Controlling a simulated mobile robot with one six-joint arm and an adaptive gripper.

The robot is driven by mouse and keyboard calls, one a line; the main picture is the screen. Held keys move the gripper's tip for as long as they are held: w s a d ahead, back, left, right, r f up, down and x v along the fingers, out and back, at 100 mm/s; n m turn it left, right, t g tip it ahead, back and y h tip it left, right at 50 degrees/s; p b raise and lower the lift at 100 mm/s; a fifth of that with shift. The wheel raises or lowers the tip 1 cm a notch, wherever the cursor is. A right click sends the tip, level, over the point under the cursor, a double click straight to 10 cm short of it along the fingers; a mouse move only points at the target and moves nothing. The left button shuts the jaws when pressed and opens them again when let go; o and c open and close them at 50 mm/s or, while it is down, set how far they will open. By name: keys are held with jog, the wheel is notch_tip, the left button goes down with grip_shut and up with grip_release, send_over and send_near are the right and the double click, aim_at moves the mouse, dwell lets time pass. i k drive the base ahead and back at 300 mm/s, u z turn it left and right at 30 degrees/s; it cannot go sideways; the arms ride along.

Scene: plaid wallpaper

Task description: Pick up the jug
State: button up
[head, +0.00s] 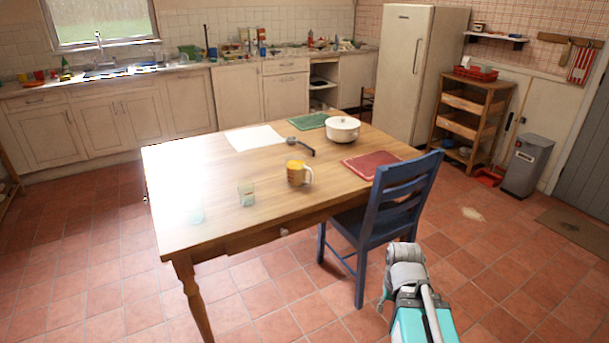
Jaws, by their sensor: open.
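A jug-like vessel (297,174), yellow and whitish with a pale handle on its right side, stands upright on the wooden table (265,208), near its front edge. It is the likeliest jug in view. Part of my arm, grey and teal, shows at the bottom right, on the near side of the blue chair and well away from the vessel. I cannot make out my gripper's fingers in this view.
A clear glass (246,194) stands left of the vessel. A dark-handled utensil (302,147), a white pot (342,129), a red mat (371,165) and a green mat (308,121) are also on the table. A blue chair (389,205) blocks the table's right front side. Tiled floor is open at left.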

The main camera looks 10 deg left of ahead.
aim_at(296, 167)
jog(key=u, duration=0.1)
jog(key=i, duration=0.95)
jog(key=z, duration=0.05)
